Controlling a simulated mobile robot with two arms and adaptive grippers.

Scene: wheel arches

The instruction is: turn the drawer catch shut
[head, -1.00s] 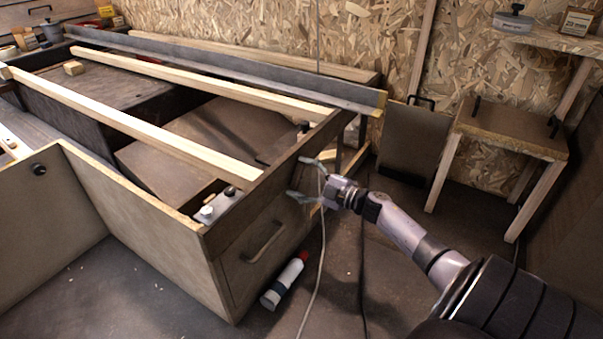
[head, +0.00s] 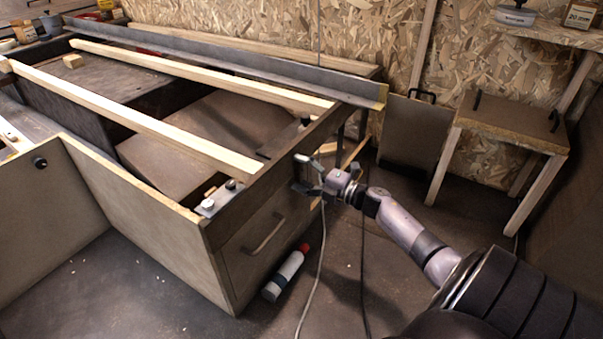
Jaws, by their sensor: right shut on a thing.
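The drawer front (head: 236,268) is in the near end of the wooden bed frame, with a bar handle (head: 264,236) on it. The drawer looks closed. My right gripper (head: 308,175) is at the upper right of this end face, beyond the handle. Its fingers are shut on the drawer catch, a small part mostly hidden between them. The exact angle of the catch cannot be told. My left gripper is out of the picture.
A white bottle with a red cap (head: 285,274) lies on the floor below the drawer. A pale cable (head: 318,275) hangs beside my right gripper. A small wooden table (head: 510,122) stands at the right. An open panel (head: 150,215) is at the left.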

